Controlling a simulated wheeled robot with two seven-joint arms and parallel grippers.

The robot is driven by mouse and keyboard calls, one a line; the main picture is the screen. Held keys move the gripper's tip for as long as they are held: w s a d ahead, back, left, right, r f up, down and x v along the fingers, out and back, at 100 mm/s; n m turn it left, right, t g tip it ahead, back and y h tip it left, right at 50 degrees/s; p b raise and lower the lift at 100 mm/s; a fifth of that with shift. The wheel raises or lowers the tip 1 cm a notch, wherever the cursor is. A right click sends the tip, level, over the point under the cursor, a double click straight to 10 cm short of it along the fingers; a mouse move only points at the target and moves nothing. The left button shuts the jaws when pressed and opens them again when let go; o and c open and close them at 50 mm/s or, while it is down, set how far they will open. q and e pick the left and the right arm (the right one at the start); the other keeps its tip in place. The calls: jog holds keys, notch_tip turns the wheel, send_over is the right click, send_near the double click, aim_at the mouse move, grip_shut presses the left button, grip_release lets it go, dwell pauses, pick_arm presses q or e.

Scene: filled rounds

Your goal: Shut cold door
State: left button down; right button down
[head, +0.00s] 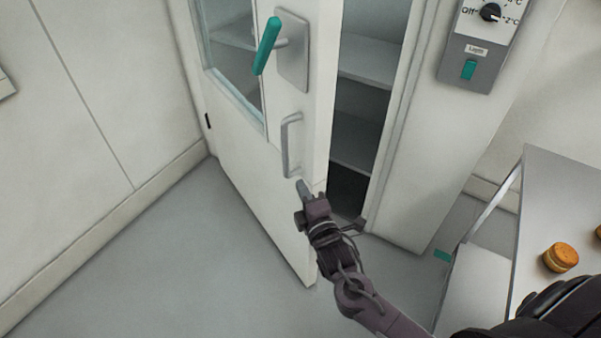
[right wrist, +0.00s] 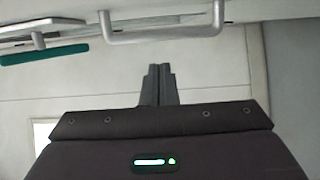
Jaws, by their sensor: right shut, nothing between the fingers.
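The white cold door (head: 262,185) stands ajar in the head view, with a gap at its right side through which shelves show. It has a window, a teal lever (head: 267,46) on a grey plate and a grey pull handle (head: 291,145) below. My right gripper (head: 303,188) is shut and empty, just below the pull handle and in front of the door face. I cannot tell whether it touches the door. In the right wrist view its closed fingers (right wrist: 158,85) point towards the door, with the pull handle (right wrist: 165,33) beyond them. My left gripper is not in view.
The cold room's shelves (head: 365,60) show through the gap. A grey control panel (head: 482,45) with a dial is on the wall to the right. A metal table (head: 540,200) with a filled round (head: 561,257) stands at the lower right. The floor (head: 150,265) left of the door is clear.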

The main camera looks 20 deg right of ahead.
aim_at(304, 156)
jog(key=w+p, duration=0.1)
jog(key=w, duration=0.8)
jog(key=shift+w+d+r+p, duration=0.1)
jog(key=shift+w+d+p, duration=0.1)
jog(key=shift+w+p, duration=0.15)
jog(key=d, duration=0.1)
jog(key=w+d+p, duration=0.1)
jog(key=d, duration=0.2)
jog(key=shift+w, duration=0.25)
jog(key=shift+f, duration=0.2)
